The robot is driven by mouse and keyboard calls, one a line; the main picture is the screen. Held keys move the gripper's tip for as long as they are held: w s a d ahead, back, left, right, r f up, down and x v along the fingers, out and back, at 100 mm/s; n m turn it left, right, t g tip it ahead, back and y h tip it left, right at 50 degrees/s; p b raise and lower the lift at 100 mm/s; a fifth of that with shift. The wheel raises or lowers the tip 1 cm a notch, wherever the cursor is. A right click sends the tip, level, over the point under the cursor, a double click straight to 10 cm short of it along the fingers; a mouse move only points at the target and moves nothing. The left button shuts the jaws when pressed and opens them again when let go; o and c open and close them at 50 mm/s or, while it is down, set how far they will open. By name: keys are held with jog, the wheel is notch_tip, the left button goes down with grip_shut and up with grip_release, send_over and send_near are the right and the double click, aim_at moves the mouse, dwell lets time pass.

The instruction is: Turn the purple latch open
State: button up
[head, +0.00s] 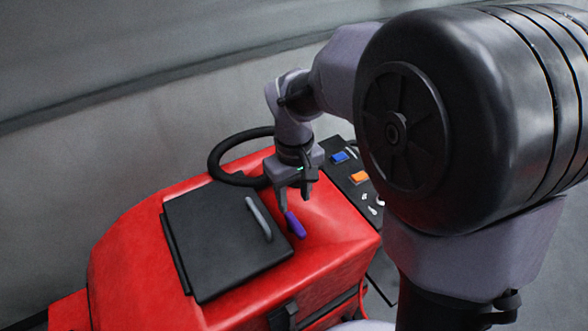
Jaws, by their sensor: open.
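The purple latch (295,225) is a short bar at the right edge of the black lid (215,250) on the red scrubber machine (325,240). It lies slanted in the picture, its upper end near my gripper's fingers. My gripper (294,203) points down over the latch from above, with its fingers apart. One finger comes down close by the latch's upper end. I cannot tell whether it touches. A grey handle (259,219) stands on the lid, just left of the latch.
A black steering wheel (214,165) is behind the lid, close to my wrist. A dark panel with a blue button (340,157), an orange button (361,177) and small light levers (372,206) is to the right. A grey wall stands behind.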

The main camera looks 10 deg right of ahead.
notch_tip(320, 180, up, 9)
jog(key=p, duration=0.1)
jog(key=shift+f, duration=0.15)
jog(key=s+f+m+t+b, duration=0.2)
jog(key=s+f+b, duration=0.3)
jog(key=f+b, duration=0.1)
jog(key=s+f+m+t+y+b, duration=0.1)
jog(key=s+f+m+b, duration=0.2)
jog(key=b, duration=0.6)
jog(key=s+d+f+m+t+y+b, duration=0.1)
jog(key=s+f+m+t+b, duration=0.1)
jog(key=s+f+b, duration=0.5)
jog(key=shift+s+f+m+t+b, duration=0.15)
jog(key=shift+f+m+b, duration=0.1)
jog(key=shift+f, duration=0.45)
jog(key=shift+s+f+m+t+b, duration=0.15)
jog(key=shift+f+m, duration=0.1)
jog(key=shift+f, duration=0.45)
jog(key=shift+s+f, duration=0.15)
jog(key=shift+s, duration=0.05)
jog(key=shift+r, duration=0.2)
